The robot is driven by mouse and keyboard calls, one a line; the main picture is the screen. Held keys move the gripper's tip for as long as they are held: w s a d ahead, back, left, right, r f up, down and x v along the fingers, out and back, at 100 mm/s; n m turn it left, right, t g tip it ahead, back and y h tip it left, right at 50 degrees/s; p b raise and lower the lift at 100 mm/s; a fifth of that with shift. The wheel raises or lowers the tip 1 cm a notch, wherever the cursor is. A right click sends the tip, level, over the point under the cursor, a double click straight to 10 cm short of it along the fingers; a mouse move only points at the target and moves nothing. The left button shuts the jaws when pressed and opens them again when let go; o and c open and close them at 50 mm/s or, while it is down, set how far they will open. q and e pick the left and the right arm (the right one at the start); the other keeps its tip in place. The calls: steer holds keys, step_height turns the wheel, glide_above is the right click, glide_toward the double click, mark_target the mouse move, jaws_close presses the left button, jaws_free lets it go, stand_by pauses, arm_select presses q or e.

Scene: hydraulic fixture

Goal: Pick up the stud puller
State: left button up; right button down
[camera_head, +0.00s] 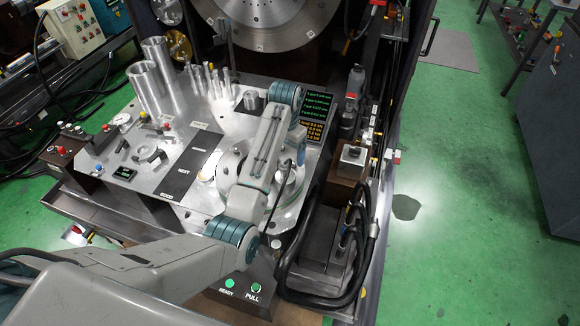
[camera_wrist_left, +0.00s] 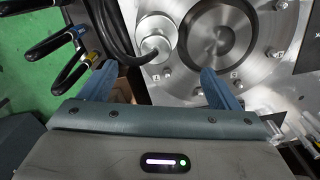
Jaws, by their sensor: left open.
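In the left wrist view, a round silver cylinder with a smaller bright knob and a black hose, which looks like the stud puller (camera_wrist_left: 153,28), stands at the edge of a round metal fixture (camera_wrist_left: 262,40). My left gripper (camera_wrist_left: 158,70) is open. In the head view my left arm reaches over the metal workbench (camera_head: 205,115) and hides much of the round fixture. The left fingertips and the puller cannot be made out clearly there. My right gripper is not in view.
Black hoses (camera_head: 290,285) loop at the bench's right side, beside a dark block (camera_head: 350,160). A readout screen (camera_head: 315,115) stands behind the arm. Tall silver tubes (camera_head: 148,85) and small pins stand at the back left. Green floor (camera_head: 450,200) is open to the right.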

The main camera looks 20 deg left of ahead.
mark_target(285, 174)
arm_select(q)
steer(key=shift+s+f+p, duration=0.35)
steer(key=shift+s+f, duration=0.4)
steer(key=shift+s, duration=0.1)
step_height(285, 174, down, 7)
steer(key=shift+s+f+p, duration=0.1)
steer(key=shift+s+p, duration=0.05)
steer(key=shift+p, duration=0.95)
steer(key=shift+f, duration=0.55)
steer(key=shift+r, duration=0.1)
steer(key=c, duration=1.4)
steer(key=shift+w, duration=0.2)
jaws_close()
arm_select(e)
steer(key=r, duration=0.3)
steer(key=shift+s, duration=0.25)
arm_select(q)
steer(key=shift+r, duration=0.15)
